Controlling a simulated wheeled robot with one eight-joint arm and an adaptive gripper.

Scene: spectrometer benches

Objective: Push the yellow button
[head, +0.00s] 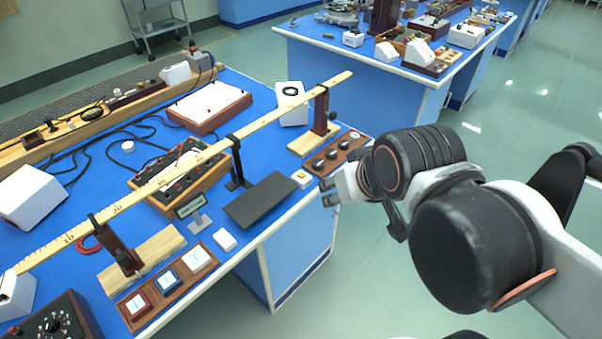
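A small white box with a yellow button (301,177) on top sits near the right front edge of the blue bench (262,214). My gripper (326,192) reaches in from the right, just to the right of the box and close to the bench edge. A small gap seems to lie between its fingertips and the box; contact cannot be made out. The fingers are small in this view, so their opening is unclear. The button itself is not covered by the arm.
A dark flat plate (261,200) lies left of the button. Behind it is a wooden block with dark knobs (338,153). A long wooden ruler (190,165) on stands spans the bench. Several square switches (167,281) stand at the front left. The floor on the right is free.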

